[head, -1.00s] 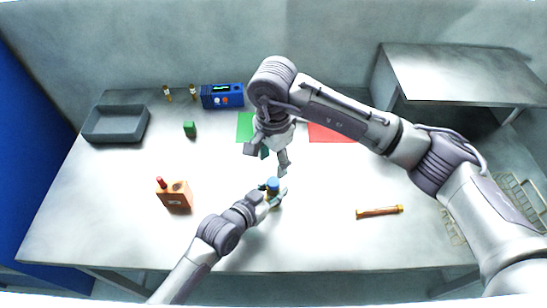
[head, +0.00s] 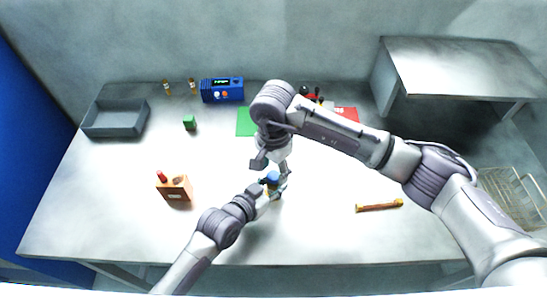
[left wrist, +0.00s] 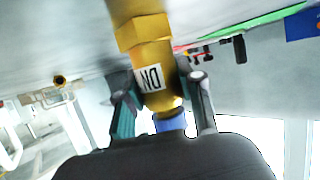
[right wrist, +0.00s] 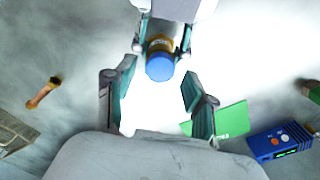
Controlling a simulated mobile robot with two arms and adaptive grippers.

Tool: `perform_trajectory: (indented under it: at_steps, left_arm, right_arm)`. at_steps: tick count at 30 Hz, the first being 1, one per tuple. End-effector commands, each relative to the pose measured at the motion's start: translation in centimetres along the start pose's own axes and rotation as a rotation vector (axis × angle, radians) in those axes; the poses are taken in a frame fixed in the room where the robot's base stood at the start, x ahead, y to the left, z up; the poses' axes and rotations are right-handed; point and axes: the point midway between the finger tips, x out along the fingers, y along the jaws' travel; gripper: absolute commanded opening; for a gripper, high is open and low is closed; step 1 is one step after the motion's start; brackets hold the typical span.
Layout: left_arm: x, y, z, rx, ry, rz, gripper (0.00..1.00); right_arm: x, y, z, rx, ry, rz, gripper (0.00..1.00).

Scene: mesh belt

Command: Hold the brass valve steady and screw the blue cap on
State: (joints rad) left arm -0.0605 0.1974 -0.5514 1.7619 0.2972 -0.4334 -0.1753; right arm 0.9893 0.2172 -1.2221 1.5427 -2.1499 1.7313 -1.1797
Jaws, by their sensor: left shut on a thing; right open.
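The brass valve (left wrist: 152,60), with a white label, is in my left gripper (left wrist: 162,88), whose fingers close on its sides; it holds the valve over the front middle of the table. The blue cap (right wrist: 160,67) sits at the valve's end; whether it is threaded on cannot be told. It also shows in the head view (head: 272,178) and at the lower edge of the left wrist view (left wrist: 170,124). My right gripper (right wrist: 158,78) is open, its fingers apart on either side of the cap, not visibly touching it. In the head view, the grippers partly hide the valve.
An orange block with a red-topped piece (head: 174,188) stands left; a brass-ended orange bar (head: 379,206) lies right. Behind are a grey tray (head: 116,132), green block (head: 190,123), blue device (head: 222,90), green mat (head: 245,122) and red mat (head: 347,112).

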Motion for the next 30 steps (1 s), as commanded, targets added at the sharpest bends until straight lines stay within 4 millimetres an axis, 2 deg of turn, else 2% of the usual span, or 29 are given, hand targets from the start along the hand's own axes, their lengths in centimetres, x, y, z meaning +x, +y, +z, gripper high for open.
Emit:
perform_trajectory:
  at_steps: [6, 15, 24, 25, 30]
  left_arm:
    - [0.0, 0.0, 0.1, 0.000, -0.002, 0.000, 0.00]
    - [0.0, 0.0, 0.1, 0.000, -0.001, 0.000, 0.00]
    - [0.0, 0.0, 0.1, 0.000, -0.001, 0.000, 0.00]
    - [0.0, 0.0, 0.1, 0.000, -0.001, 0.000, 0.00]
    - [0.0, 0.0, 0.1, 0.000, -0.001, 0.000, 0.00]
  right_arm:
    - [1.6, 0.0, 0.1, -0.001, -0.001, 0.000, 0.55]
    - [1.7, 0.0, 0.0, -0.001, 0.000, -0.001, 0.53]
    - [1.7, 0.0, 0.0, 0.000, 0.000, -0.001, 0.03]
    - [1.7, 0.0, 0.0, 0.000, 0.000, -0.001, 0.00]
    - [1.7, 0.0, 0.0, 0.032, 0.001, -0.001, 0.00]
